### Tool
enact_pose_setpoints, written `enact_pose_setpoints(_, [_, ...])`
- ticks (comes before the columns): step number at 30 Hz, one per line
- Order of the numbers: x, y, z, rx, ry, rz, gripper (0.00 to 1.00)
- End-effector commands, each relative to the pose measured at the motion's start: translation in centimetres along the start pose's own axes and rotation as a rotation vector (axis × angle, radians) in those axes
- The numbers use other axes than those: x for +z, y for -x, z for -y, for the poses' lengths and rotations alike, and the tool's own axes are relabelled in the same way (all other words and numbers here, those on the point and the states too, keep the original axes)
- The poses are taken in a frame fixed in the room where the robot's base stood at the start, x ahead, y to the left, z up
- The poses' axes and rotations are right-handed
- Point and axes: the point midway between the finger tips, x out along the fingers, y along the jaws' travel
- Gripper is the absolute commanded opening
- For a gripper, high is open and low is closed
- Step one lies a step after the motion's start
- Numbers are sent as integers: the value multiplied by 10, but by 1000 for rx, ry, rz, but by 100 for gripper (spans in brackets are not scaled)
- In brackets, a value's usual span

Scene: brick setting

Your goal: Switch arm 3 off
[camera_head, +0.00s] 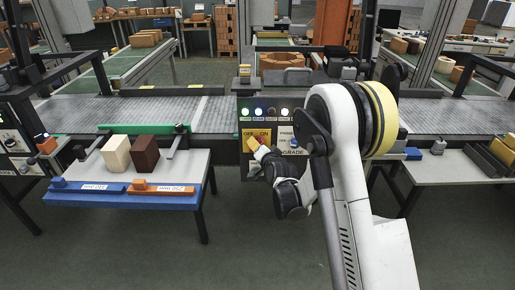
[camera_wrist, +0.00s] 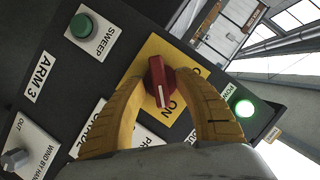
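The red rotary knob (camera_wrist: 159,82) sits on a yellow plate (camera_wrist: 158,47) on the dark panel labelled ARM 3 (camera_wrist: 41,76). Its white mark points toward the word ON; the other word is mostly hidden. My gripper (camera_wrist: 172,75) has its two yellow fingers spread on either side of the knob. I cannot tell whether either finger touches it. In the head view my gripper (camera_head: 257,146) is at the yellow plate (camera_head: 263,133) on the control box and hides the knob. A green POWER light (camera_wrist: 243,107) is lit.
A green SWEEP button (camera_wrist: 82,26) and a grey WIND BY HAND knob (camera_wrist: 15,158) are on the same panel. The box (camera_head: 243,111) stands before a conveyor (camera_head: 135,109). Left of it, a table (camera_head: 187,170) carries a cream block (camera_head: 116,153) and a brown block (camera_head: 145,153).

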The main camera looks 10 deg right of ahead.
Motion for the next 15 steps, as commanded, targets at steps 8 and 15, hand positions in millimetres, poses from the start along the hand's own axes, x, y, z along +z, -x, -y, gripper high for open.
enact_pose_setpoints(8, [0, -2, 1, 0, 1, 0, 38])
enact_pose_setpoints(15, [0, -2, 0, 0, 1, 0, 0])
